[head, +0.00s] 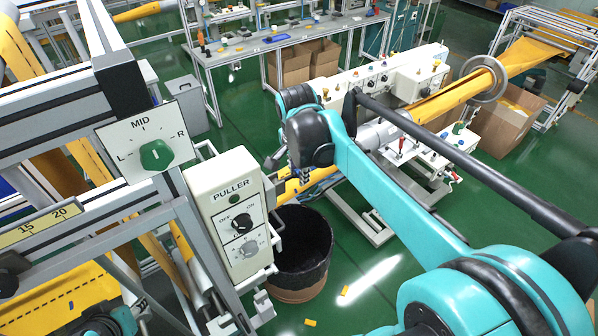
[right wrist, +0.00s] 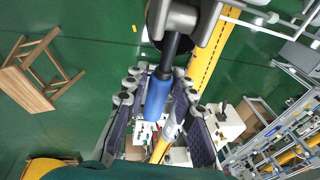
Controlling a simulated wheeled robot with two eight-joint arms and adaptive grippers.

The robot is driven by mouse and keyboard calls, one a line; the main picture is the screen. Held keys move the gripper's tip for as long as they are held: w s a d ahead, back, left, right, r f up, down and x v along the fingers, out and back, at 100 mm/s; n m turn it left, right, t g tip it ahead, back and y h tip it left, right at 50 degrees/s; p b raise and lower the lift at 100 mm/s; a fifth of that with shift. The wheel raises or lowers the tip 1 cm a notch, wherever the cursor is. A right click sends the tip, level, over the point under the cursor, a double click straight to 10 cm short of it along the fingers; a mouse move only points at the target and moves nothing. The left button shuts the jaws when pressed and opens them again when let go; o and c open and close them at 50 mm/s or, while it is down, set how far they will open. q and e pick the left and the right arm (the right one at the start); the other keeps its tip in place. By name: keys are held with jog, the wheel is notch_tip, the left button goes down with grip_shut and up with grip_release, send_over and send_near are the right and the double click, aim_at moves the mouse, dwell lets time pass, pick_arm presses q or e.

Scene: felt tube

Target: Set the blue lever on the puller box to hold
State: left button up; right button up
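The cream puller box (head: 230,205) hangs on the grey frame at left centre in the head view. It has a black OFF/ON knob (head: 242,222) and a grey dial (head: 242,249) below it. The blue lever (right wrist: 157,98) shows in the right wrist view, on a black shaft from a grey mount. I cannot make the lever out in the head view. My right gripper (head: 275,172) is at the box's right side. In the right wrist view its fingers (right wrist: 158,112) are apart, one on each side of the blue lever. My left gripper is not clearly in view.
A MID dial panel (head: 148,145) and frame bars stand left of the box. A black-lined bin (head: 302,245) is below my right gripper. A yellow felt tube (head: 450,98) runs behind. A wooden stool (right wrist: 38,72) stands on the green floor.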

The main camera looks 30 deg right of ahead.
jog(key=shift+o, duration=0.5)
jog(key=v, duration=1.2)
